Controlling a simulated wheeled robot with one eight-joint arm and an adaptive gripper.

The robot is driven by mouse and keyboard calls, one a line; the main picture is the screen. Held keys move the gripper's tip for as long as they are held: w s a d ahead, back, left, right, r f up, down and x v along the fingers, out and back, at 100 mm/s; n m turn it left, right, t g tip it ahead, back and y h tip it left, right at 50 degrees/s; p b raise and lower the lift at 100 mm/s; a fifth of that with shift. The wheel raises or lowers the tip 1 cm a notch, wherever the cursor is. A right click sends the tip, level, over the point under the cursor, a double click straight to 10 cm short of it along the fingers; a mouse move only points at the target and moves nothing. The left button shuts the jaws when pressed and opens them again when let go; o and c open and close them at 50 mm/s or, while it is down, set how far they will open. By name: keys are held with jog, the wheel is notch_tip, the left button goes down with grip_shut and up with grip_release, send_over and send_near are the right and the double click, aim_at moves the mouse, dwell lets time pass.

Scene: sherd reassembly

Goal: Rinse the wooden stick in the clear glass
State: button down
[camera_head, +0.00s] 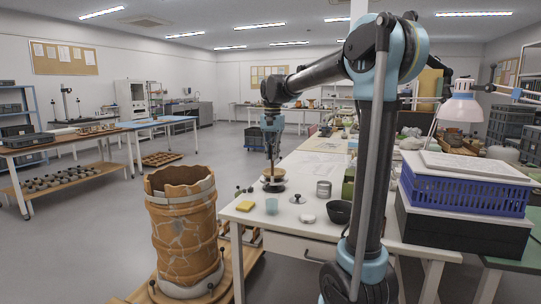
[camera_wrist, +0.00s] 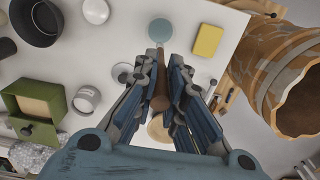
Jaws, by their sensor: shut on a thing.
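My gripper (camera_head: 272,150) hangs over the near end of the white table, fingers pointing down. In the wrist view my gripper (camera_wrist: 162,100) is shut on the brown wooden stick (camera_wrist: 160,88). The stick's far end appears just short of the glass in that view. The clear glass (camera_head: 272,206), pale teal, stands upright near the table's front edge and also shows in the wrist view (camera_wrist: 160,30). What is inside the glass cannot be told.
A yellow sponge (camera_wrist: 207,40) lies beside the glass. A knobbed lid (camera_head: 297,199), white puck (camera_head: 307,218), black bowl (camera_head: 340,212) and grey tin (camera_head: 323,188) stand to the right. A large cracked vessel (camera_head: 182,230) stands left.

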aim_at(272, 181)
jog(key=shift+f, duration=5.9)
